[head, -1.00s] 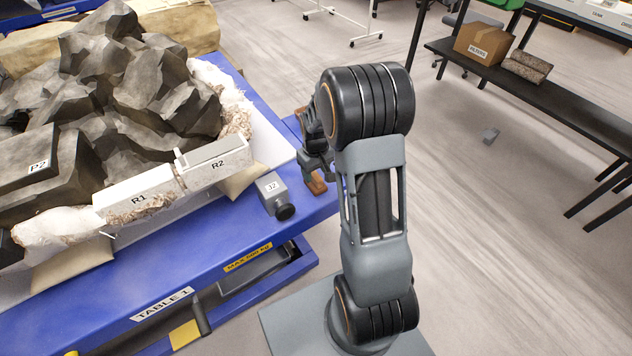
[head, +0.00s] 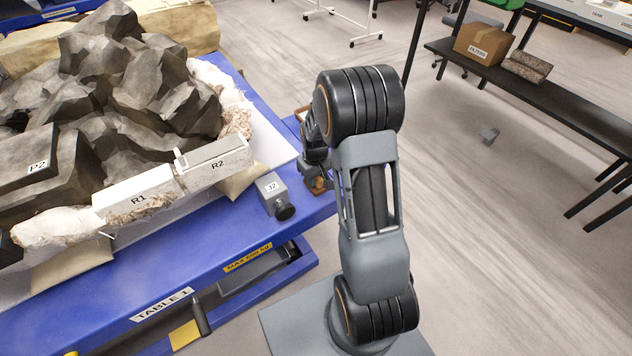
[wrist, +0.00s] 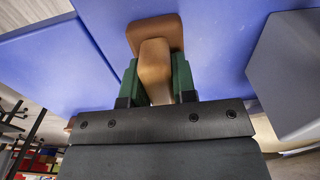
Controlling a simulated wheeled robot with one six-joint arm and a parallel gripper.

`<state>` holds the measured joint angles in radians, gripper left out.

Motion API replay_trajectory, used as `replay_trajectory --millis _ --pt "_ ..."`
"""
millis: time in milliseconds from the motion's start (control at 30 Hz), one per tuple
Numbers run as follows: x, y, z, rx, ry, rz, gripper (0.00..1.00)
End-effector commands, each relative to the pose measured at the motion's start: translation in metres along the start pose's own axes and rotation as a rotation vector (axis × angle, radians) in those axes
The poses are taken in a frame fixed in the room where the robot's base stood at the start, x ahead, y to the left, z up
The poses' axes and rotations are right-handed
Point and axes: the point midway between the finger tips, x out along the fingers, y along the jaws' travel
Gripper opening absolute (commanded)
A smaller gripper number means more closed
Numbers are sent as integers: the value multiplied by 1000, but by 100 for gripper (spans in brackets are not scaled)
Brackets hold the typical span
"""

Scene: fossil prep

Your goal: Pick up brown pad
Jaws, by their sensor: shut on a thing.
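The brown pad (wrist: 155,32) shows in the wrist view as a darker plate with a lighter brown block (wrist: 155,68) standing out from it. My gripper (wrist: 154,84) has green-lined fingers on both sides of that block and is shut on it. In the head view a small part of the pad (head: 316,187) shows below my gripper (head: 317,174), at the blue table's right end.
A grey block marked J2 (head: 270,186) with a black knob is close on the left. Beyond it are the fossil block R2 (head: 217,163) and dark rock (head: 150,80) on the blue table (head: 90,312). Open floor (head: 480,220) lies to the right.

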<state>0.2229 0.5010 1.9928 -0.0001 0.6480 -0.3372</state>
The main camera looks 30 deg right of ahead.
Motion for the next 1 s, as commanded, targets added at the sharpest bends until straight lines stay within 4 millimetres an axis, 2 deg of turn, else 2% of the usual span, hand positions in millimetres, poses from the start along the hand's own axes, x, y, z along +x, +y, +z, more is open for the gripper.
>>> replay_trajectory --millis 33,133,467,633,833,1000 --pt "0 0 0 0 0 0 8" --pt "0 0 0 0 0 0 0" --pt "0 0 0 0 1 0 0" --pt "-7 0 -1 0 3 1 0" --pt "-32 0 -1 0 5 2 0" --pt "-65 -22 15 -3 6 2 0"
